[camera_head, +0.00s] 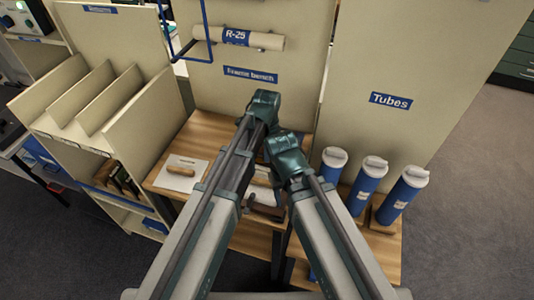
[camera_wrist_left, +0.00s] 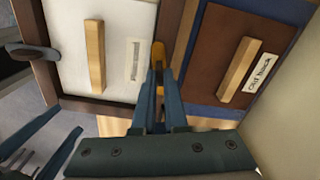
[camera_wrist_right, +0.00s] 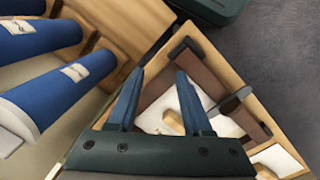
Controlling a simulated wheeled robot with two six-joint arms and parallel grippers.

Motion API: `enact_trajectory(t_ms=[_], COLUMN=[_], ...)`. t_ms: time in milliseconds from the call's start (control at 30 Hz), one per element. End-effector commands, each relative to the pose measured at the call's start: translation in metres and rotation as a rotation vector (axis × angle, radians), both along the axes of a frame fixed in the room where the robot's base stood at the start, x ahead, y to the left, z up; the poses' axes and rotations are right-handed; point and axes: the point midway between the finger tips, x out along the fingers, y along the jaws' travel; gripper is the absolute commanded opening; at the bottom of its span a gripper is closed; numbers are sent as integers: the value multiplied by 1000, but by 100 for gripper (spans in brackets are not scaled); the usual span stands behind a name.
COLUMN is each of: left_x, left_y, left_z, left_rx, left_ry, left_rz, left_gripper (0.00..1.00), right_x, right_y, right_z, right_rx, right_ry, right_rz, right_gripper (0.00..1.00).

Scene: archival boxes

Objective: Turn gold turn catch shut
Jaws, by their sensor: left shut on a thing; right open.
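The gold turn catch (camera_wrist_left: 159,52) shows in the left wrist view as a small yellow-orange piece at the dark frame between a white panel and a brown panel. My left gripper (camera_wrist_left: 158,78) is shut on it, and the fingers hide much of it. In the head view my left gripper (camera_head: 264,106) is over the wooden bench, and the catch is hidden there. My right gripper (camera_wrist_right: 155,80) is open with nothing between its fingers, above a wood-edged case. In the head view it (camera_head: 287,155) is just right of and below the left one.
A dark grey catch (camera_wrist_left: 33,52) sits at the frame's left side. The white panel (camera_wrist_left: 125,20) and brown panel (camera_wrist_left: 212,55) have wooden handles. Blue tubes (camera_head: 366,187) stand right of my arms. A slotted shelf unit (camera_head: 100,105) stands left. A tall board (camera_head: 400,60) rises behind.

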Motion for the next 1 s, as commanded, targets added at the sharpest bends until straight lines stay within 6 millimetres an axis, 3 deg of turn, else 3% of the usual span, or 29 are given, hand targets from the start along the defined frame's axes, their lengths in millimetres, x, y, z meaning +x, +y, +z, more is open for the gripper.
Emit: enact_trajectory(t_ms=[1000], left_x=[0], left_y=[0], left_z=[0], left_rx=[-1], left_ry=[1], left_rz=[958], left_gripper=[0], right_x=[0], right_y=[0], right_z=[0], right_rx=[0], right_ry=[0], right_rz=[0], right_gripper=[50])
